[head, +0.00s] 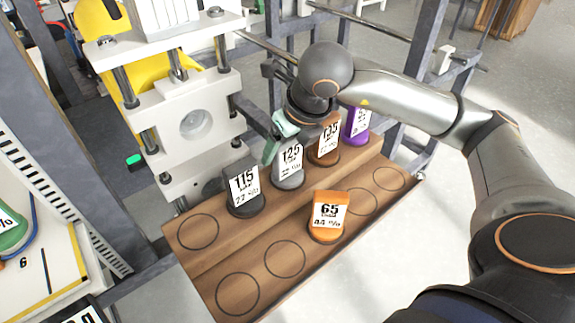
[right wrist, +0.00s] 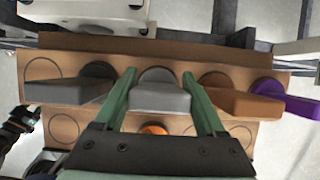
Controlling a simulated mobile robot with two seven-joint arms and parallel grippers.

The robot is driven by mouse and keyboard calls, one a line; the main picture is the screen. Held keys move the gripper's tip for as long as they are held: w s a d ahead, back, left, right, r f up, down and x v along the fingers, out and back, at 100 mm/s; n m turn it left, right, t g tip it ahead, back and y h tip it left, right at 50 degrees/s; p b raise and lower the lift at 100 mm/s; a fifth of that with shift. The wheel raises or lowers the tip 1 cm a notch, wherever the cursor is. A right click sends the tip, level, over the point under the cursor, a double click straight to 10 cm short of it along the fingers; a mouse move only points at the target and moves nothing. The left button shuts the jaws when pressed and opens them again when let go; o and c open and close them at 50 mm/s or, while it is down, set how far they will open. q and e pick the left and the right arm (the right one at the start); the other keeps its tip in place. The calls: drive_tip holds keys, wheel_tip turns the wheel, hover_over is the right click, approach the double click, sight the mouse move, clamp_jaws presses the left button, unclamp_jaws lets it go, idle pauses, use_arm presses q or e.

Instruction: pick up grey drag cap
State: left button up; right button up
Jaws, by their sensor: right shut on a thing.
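The grey drag cap (head: 290,181), with a white label reading 125, stands upright in the back row of the wooden rack (head: 212,262). My right gripper (head: 279,138) reaches it from above and behind, its green fingers partly hidden in the head view. In the right wrist view my right gripper (right wrist: 159,78) has one finger on each side of the grey drag cap (right wrist: 160,98), shut on it. The cap still appears to be at its rack place; whether it touches the wood is unclear.
A dark cap (head: 243,190) labelled 115 stands left of the grey one. A brown cap (head: 325,151) and a purple cap (head: 355,128) stand to its right. An orange cap (head: 327,220) labelled 65 is in front. Several ringed places are empty. A white press (head: 185,128) stands behind left.

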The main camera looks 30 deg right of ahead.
clamp_jaws()
drive_tip(key=shift+r, duration=0.1)
idle(0.4)
